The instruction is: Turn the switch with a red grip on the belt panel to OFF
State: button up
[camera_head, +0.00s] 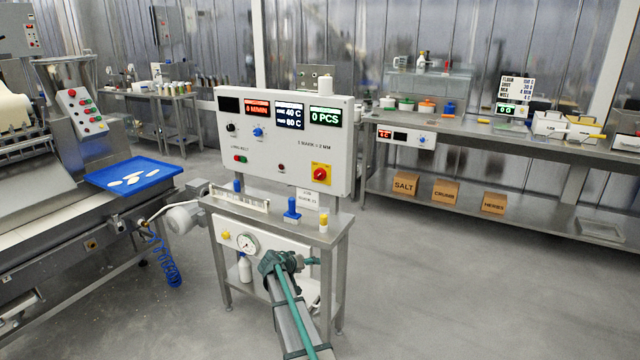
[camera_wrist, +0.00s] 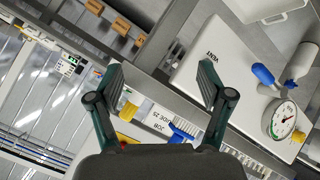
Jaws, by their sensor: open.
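The belt panel (camera_head: 270,165) is a white upright box with displays, on a steel stand at mid-picture in the head view. Its switch with a red grip (camera_head: 320,174) sits on a yellow plate at the panel's lower right; the grip's exact setting is too small to read. My gripper (camera_head: 281,262) is in front of the stand, below its shelf and well below the switch, touching nothing that I can see. In the wrist view my gripper (camera_wrist: 162,85) is open and empty, fingers wide apart. A red and yellow patch, probably the switch, is mostly hidden behind the gripper body there.
The stand's shelf holds a blue-handled stamp (camera_head: 291,212), a small card (camera_head: 308,198) and a yellow-capped item (camera_head: 323,222). A pressure gauge (camera_head: 247,242) and white bottle (camera_head: 245,268) are below. A machine with a blue tray (camera_head: 135,174) stands left; floor to the right is clear.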

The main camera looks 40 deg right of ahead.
jog(key=w+d+r+m+t+h, duration=0.1)
jog(key=w+d+r+h, duration=0.1)
jog(key=w+d+r, duration=0.35)
jog(key=w+d+r+m+t+h, duration=0.1)
jog(key=w+d+r, duration=0.2)
jog(key=r, duration=0.6)
jog(key=m+t+h, duration=0.2)
jog(key=t, duration=0.1)
send_near(318, 176)
jog(key=p+x, duration=0.3)
jog(key=x, duration=0.7)
jog(key=shift+w+r, duration=0.1)
jog(key=shift+c, duration=0.3)
jog(key=c, duration=1.1)
